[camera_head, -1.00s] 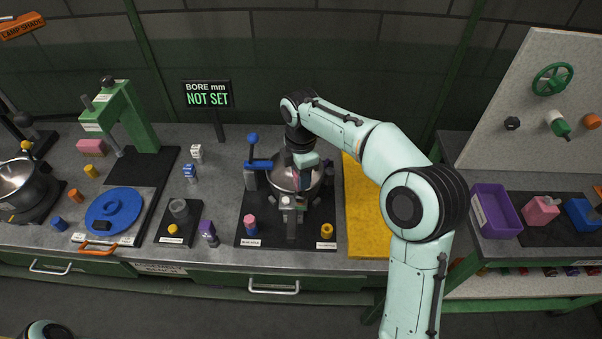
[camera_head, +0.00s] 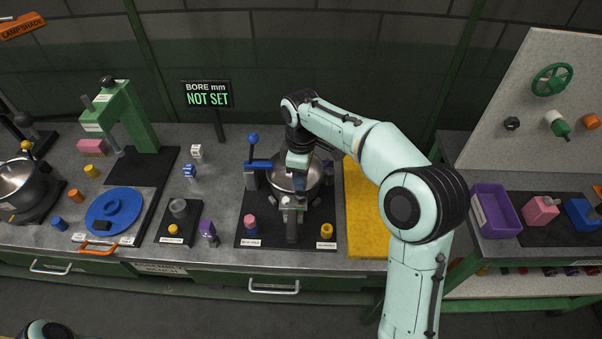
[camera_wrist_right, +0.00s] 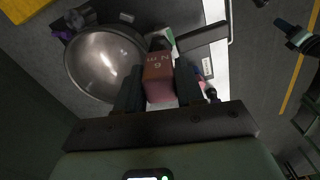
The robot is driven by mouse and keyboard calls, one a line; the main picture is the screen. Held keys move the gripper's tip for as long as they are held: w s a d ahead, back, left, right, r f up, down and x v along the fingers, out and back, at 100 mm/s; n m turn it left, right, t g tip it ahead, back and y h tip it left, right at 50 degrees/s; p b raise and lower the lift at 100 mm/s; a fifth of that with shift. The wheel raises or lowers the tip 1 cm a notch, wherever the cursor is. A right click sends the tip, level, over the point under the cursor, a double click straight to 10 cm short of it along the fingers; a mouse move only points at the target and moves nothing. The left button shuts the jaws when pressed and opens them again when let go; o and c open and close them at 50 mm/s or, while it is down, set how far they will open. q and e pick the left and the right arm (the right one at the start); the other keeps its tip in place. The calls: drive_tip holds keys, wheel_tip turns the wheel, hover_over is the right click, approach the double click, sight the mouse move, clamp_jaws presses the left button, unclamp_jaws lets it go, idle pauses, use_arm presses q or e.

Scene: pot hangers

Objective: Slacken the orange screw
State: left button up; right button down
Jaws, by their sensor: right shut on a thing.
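My right gripper (camera_wrist_right: 158,88) is shut on a pinkish-red block (camera_wrist_right: 158,75) with pale lettering on its face. In the head view the gripper (camera_head: 298,172) is over the metal bowl (camera_head: 313,182) in the black-based stand at mid-bench; the fingers are small there and the block is hard to make out. The bowl also shows beside the block in the wrist view (camera_wrist_right: 103,62). An orange knob (camera_head: 591,120) sits on the pale upright panel at the right, far from the gripper. I cannot tell whether it is the orange screw. My left gripper is out of view.
A blue lever (camera_head: 258,163) stands left of the bowl. A pink-topped peg (camera_head: 249,220) and a yellow knob (camera_head: 326,230) stand at the front of its base. A yellow mat (camera_head: 365,215) lies to the right, partly behind my arm. A sign (camera_head: 207,95) reads "NOT SET".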

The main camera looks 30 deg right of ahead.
idle(0.3)
drive_tip(key=shift+f, duration=1)
idle(0.4)
